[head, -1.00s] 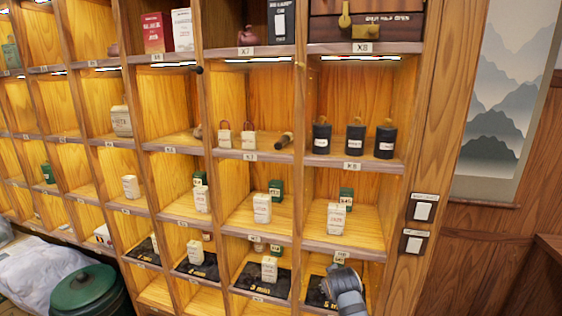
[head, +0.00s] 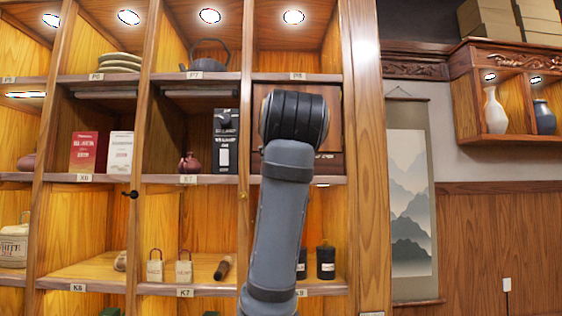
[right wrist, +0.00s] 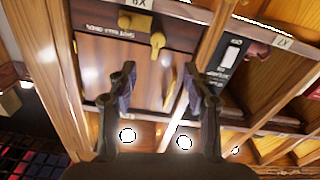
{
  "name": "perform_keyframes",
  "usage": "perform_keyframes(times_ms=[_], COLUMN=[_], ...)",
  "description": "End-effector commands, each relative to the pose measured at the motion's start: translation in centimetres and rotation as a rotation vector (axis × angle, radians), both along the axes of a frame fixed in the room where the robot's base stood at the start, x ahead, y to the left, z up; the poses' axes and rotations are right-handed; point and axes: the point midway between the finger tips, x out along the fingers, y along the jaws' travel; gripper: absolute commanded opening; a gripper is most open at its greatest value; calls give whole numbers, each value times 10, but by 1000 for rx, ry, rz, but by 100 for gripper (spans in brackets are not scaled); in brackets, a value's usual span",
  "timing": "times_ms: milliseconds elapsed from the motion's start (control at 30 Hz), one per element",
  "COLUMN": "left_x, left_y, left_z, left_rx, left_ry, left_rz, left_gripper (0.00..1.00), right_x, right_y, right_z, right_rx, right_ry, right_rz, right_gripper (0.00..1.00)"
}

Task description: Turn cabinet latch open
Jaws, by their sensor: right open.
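A dark brown wooden cabinet (right wrist: 115,65) fills one shelf bay in the right wrist view, where the scene appears upside down. A brass latch (right wrist: 157,42) sits at the edge of its door, with another brass piece (right wrist: 125,20) beside it. A slim brass part (right wrist: 168,88) shows lower on the door. My right gripper (right wrist: 160,75) is open and empty, its fingers spread in front of the door, apart from the latch. In the head view my raised right arm hides most of the cabinet (head: 331,166) and its latch. My left gripper is not in view.
A black box (head: 225,140) and a small reddish teapot (head: 190,162) stand in the bay left of the cabinet. A dark kettle (head: 208,57) is on the shelf above. Black canisters (head: 326,262) stand below. A wooden post (head: 368,150) borders the cabinet on the right.

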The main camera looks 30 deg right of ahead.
Motion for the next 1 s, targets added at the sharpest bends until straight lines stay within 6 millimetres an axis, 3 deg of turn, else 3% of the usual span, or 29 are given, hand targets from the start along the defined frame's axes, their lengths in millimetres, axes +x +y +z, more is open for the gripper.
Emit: perform_keyframes(times_ms=[167,533,933,1000], left_x=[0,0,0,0], left_y=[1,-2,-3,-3], left_z=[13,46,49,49], left_rx=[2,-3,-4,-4], left_ry=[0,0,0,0], left_rz=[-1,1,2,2], left_gripper=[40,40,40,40], right_x=[17,79,90,90], right_y=[-11,-49,-55,-55], right_z=[3,3,-1,-1], right_rx=[0,0,0,0], right_ry=[5,4,0,0], right_rz=[-4,-3,0,0], right_gripper=[50,50,50,44])
